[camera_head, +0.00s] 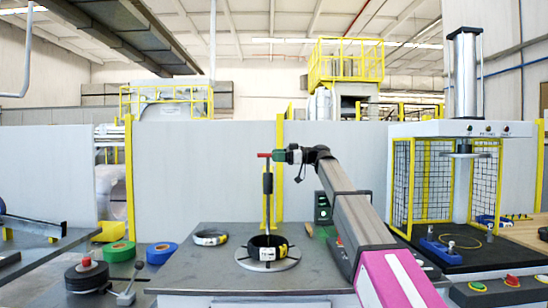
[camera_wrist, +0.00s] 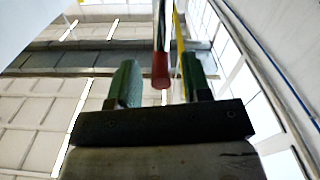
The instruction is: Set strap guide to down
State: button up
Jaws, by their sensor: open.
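The strap guide (camera_head: 267,184) looks like an upright dark post with a red-tipped handle (camera_head: 264,155) at its top, standing over the round coil plate (camera_head: 268,265). My gripper (camera_head: 280,156) is at the level of the red handle, just to its right. In the wrist view the red end (camera_wrist: 160,72) lies between the two green fingers of my open gripper (camera_wrist: 161,82), with space on both sides. I cannot tell how deep it sits between them. A black coil (camera_head: 267,247) lies on the plate around the post's foot.
A ring (camera_head: 210,237) lies on the table (camera_head: 200,265) left of the plate. Green (camera_head: 119,250) and blue (camera_head: 161,252) tape rolls and a lever (camera_head: 136,278) are farther left. A press with a yellow cage (camera_head: 425,180) stands at the right.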

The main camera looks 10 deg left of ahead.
jog(key=v, duration=0.9)
jog(key=shift+d, duration=0.15)
jog(key=shift+w, duration=0.1)
